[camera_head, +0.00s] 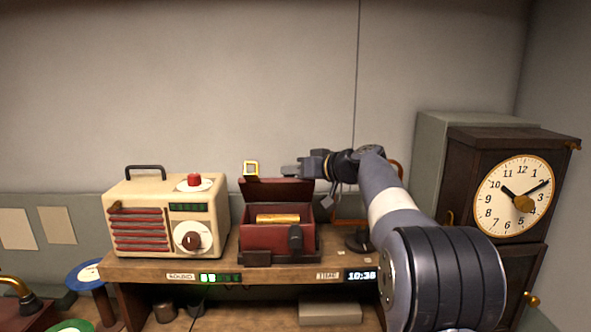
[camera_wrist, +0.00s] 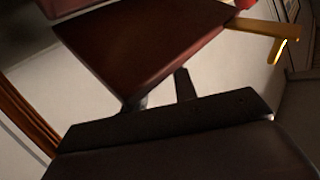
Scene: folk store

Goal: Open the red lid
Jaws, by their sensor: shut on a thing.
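The red box (camera_head: 262,238) stands on the shelf with its dark red lid (camera_head: 277,191) raised roughly upright at the back. A yellow loop (camera_head: 251,168) shows at the lid's upper left. A gold cylinder (camera_head: 278,219) lies inside the open box. My gripper (camera_head: 291,170) is at the lid's top edge, right of the yellow loop, and is shut on the lid. In the wrist view the lid (camera_wrist: 150,42) is a large dark red panel close to the fingers, with a yellow part (camera_wrist: 262,30) at the upper right. The exact contact is hard to see.
A cream radio (camera_head: 165,215) stands left of the box. A dark wooden clock (camera_head: 513,195) is at the right. The shelf (camera_head: 140,270) carries small displays on its front edge. My arm covers the shelf's right part. The wall above is clear.

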